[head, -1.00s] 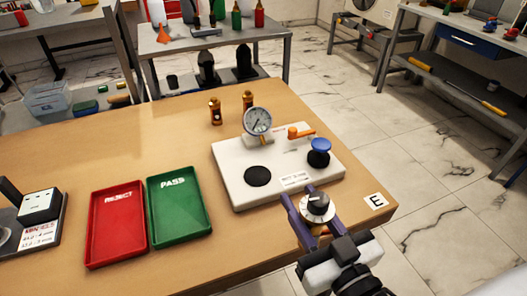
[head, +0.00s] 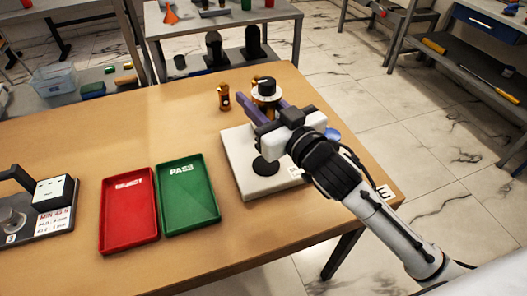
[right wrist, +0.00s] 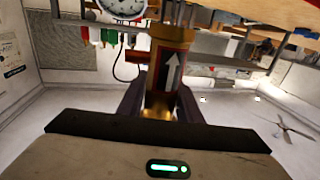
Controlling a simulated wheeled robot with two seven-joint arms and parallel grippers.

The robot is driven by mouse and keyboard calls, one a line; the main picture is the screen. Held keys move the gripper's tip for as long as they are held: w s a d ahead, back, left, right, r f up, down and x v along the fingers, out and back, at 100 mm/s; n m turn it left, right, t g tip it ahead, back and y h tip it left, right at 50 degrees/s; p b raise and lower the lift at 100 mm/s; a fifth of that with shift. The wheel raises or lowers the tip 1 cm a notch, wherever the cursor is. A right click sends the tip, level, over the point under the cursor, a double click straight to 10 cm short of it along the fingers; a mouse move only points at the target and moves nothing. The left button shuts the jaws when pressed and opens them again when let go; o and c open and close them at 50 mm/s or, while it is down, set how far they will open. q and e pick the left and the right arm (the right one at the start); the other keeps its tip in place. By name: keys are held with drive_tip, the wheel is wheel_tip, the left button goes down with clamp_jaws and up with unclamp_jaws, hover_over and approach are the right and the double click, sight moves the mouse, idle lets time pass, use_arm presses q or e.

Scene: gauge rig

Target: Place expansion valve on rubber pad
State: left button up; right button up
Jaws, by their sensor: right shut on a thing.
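In the right wrist view the valve (right wrist: 166,80) stands between the fingers, with a white arrow on a dark label. The black round rubber pad (head: 266,166) lies on the white gauge rig (head: 258,184), partly under my wrist in the picture. The gripper and valve show beyond the pad, near the rig's back. My left gripper is not in view.
A brass fitting (head: 223,97) stands behind the rig, and another is partly hidden by the valve. A gauge (right wrist: 123,7) shows in the right wrist view. Red (head: 105,243) and green (head: 162,226) trays lie left of the rig. The blue knob (head: 333,134) is mostly hidden.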

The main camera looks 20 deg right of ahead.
wheel_tip(320, 180, down, 9)
drive_tip(key=shift+b, duration=1)
drive_tip(key=shift+f, duration=0.2)
drive_tip(key=o, duration=1.2)
drive_tip(key=shift+r, duration=0.25)
drive_tip(key=v, duration=1.2)
drive_tip(key=shift+f, duration=0.1)
